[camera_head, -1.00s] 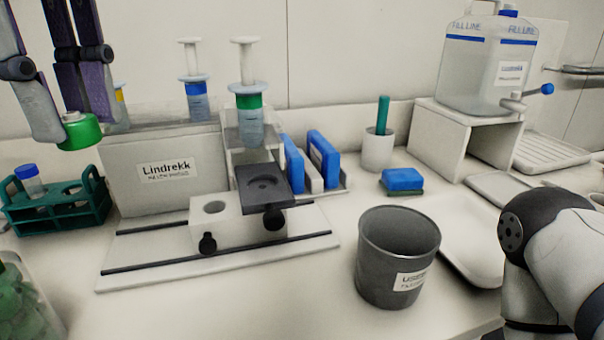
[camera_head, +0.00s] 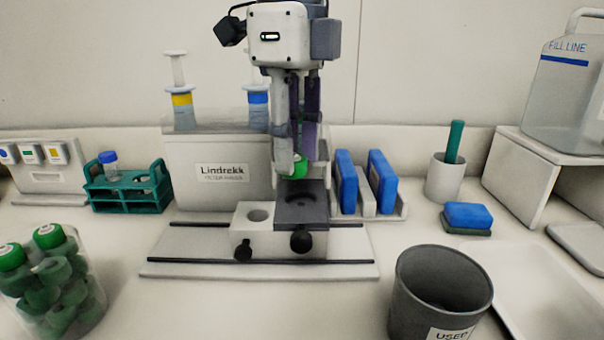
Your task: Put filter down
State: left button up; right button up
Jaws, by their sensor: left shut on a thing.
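My left gripper (camera_head: 297,158) points down and is shut on a small green filter (camera_head: 293,167). The filter is just above or behind the dark plate (camera_head: 301,206) on the white block of the Lindrekk device; I cannot tell whether it touches anything. The gripper partly hides the filter and the stand behind. A second block part with a round hole (camera_head: 258,214) sits left of the dark plate. A clear jar (camera_head: 92,312) of green filters stands at the lower left. My right gripper is not in view.
A grey bin (camera_head: 440,295) stands at front right. A teal rack (camera_head: 128,190) with a blue-capped vial is left of the device. Blue blocks (camera_head: 381,180) stand to its right, then a blue sponge (camera_head: 467,215). Syringes (camera_head: 181,98) stand behind. The front middle counter is clear.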

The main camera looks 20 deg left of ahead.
aim_at(301, 155)
pick_arm(q)
jog(key=shift+w+d+f, duration=0.1)
jog(key=shift+w+f, duration=0.05)
jog(key=shift+f, duration=0.6)
jog(key=shift+w+d+f, duration=0.15)
jog(key=shift+w+f, duration=0.05)
jog(key=shift+f, duration=0.5)
jog(key=shift+w+d+f, duration=0.1)
jog(key=shift+w+f, duration=0.05)
jog(key=shift+f, duration=0.6)
jog(key=shift+f, duration=0.1)
jog(key=o, duration=0.5)
jog(key=shift+f, duration=0.1)
notch_tip(301, 155, up, 12)
jog(key=shift+r+b, duration=0.2)
jog(key=shift+b, duration=0.1)
